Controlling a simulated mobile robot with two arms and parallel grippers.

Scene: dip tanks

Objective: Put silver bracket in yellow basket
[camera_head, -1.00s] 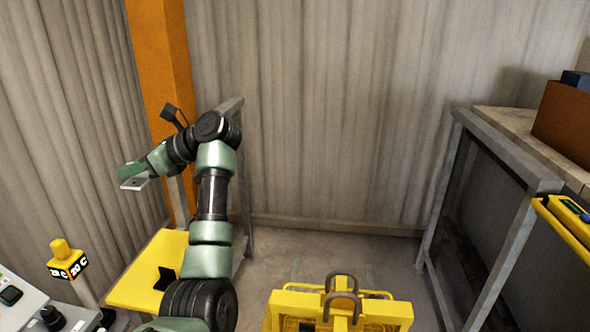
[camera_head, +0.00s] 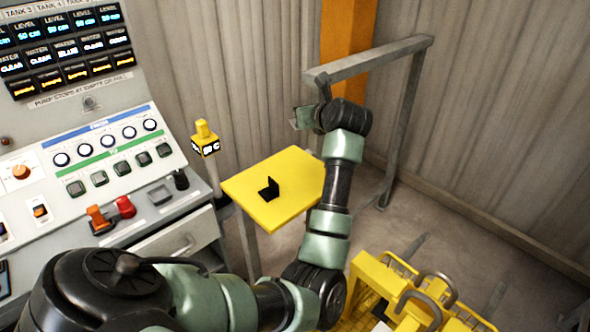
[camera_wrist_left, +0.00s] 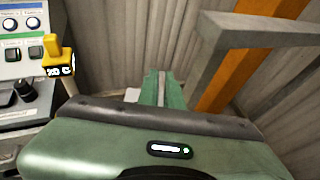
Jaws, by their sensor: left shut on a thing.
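My left gripper (camera_head: 303,117) is raised above and behind the yellow table, near the orange post. In the left wrist view its green fingers (camera_wrist_left: 161,88) are shut on a small pale silver piece, the silver bracket (camera_wrist_left: 132,95), which sticks out to their left. In the head view the bracket is mostly hidden by the gripper. The yellow basket (camera_head: 372,270) is at the lower right, with grey loop handles and a mesh floor, partly cut off by the frame edge. The gripper is well away from it. My right gripper is not in view.
A black bracket (camera_head: 268,189) sits on the yellow table (camera_head: 290,165). A control console (camera_head: 110,150) with knobs and levers stands at left. A yellow-topped post (camera_head: 204,140) stands beside the table. A grey metal frame (camera_head: 370,60) rises close behind the gripper.

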